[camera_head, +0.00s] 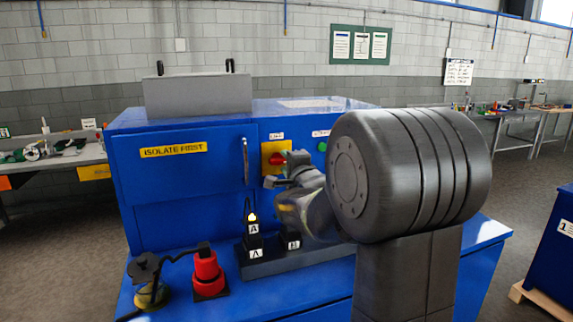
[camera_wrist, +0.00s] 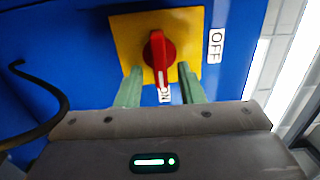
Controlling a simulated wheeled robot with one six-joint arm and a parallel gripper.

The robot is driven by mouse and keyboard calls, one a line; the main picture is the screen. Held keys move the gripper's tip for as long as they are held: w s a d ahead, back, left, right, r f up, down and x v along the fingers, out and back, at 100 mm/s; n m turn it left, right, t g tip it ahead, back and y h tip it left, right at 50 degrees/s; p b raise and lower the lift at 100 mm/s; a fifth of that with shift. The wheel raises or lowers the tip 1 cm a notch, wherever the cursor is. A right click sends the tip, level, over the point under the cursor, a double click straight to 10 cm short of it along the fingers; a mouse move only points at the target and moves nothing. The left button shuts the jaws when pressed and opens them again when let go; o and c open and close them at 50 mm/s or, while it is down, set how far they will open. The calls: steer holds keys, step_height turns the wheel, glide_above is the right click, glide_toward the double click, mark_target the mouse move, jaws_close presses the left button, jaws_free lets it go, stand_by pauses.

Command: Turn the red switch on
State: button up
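The red switch (camera_wrist: 157,52) is a round knob with a bar handle on a square yellow plate (camera_wrist: 122,28). In the wrist view its handle points down toward a partly hidden label that seems to read ON; a label reading OFF (camera_wrist: 215,45) is at the right. In the head view the red switch (camera_head: 270,158) is on the front of the blue cabinet, partly covered by my gripper. My gripper (camera_wrist: 159,88) is open, its two green fingers on either side of the handle's lower end. Gaps show between fingers and handle; I cannot tell whether the fingertips touch the plate.
The blue cabinet (camera_head: 190,205) has a vertical handle (camera_head: 246,162) left of the switch and a green button (camera_head: 322,146) to the right. On the ledge below are a red-topped device (camera_head: 207,272), a black-lidded jar (camera_head: 150,292) and black blocks marked A and B. A dark cable (camera_wrist: 62,100) curves at left.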

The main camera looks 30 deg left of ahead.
steer(key=b+v, duration=0.2)
steer(key=v, duration=1.1)
steer(key=shift+d, duration=0.2)
steer(key=p+x, duration=0.2)
steer(key=x, duration=1.1)
steer(key=shift+w+a, duration=0.15)
steer(key=shift+a, duration=0.2)
steer(key=b+v, duration=0.3)
steer(key=v, duration=1.1)
steer(key=w+a+n+p, duration=0.2)
steer(key=w+a+n, duration=0.4)
steer(key=a, duration=0.5)
steer(key=shift+w+r, duration=0.45)
steer(key=shift+w, duration=0.85)
steer(key=shift+n, duration=0.3)
